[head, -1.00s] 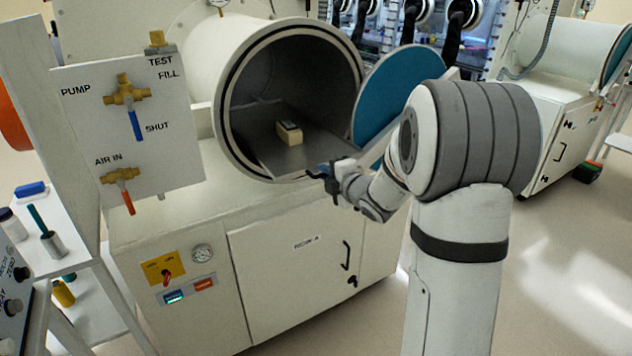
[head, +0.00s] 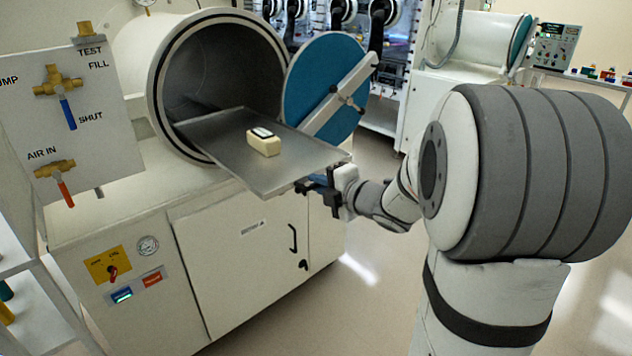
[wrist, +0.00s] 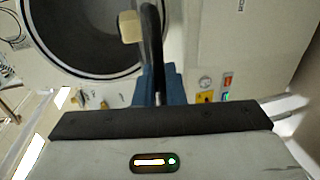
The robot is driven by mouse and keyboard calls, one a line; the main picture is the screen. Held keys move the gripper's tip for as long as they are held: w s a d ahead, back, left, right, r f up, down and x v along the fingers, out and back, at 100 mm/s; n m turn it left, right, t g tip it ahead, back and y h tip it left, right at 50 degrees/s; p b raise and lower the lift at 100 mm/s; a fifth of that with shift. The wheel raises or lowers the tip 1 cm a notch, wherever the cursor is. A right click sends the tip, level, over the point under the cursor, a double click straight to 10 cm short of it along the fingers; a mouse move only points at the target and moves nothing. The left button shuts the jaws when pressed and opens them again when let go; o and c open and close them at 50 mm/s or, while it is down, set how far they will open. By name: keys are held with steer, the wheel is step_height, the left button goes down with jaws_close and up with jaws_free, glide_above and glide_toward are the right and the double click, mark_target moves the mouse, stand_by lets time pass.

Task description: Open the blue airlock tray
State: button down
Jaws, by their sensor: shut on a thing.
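The airlock tray (head: 222,145) is a flat grey metal sheet that sticks well out of the round airlock opening (head: 160,90). A small cream block with a dark top (head: 264,143) lies on it. The round blue airlock door (head: 318,75) stands swung open to the right of the opening, with a pale bar across it. My gripper (head: 312,184) is at the tray's front edge and is shut on it. In the wrist view the tray shows edge-on as a dark strip (wrist: 152,50) between the blue fingers (wrist: 157,85). The fingertips' contact is partly hidden.
A valve panel (head: 70,120) with blue and red handles stands left of the opening. The white cabinet (head: 235,260) is below the tray. Open floor (head: 370,290) lies to the right of the cabinet, and another airlock stands behind.

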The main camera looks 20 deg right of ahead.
steer(key=shift+s+d+f, duration=0.1)
steer(key=shift+s+d, duration=0.15)
steer(key=shift+s, duration=0.15)
steer(key=c, duration=1.6)
jaws_free()
steer(key=v, duration=0.7)
steer(key=shift+s+d, duration=0.15)
steer(key=shift+s, duration=0.15)
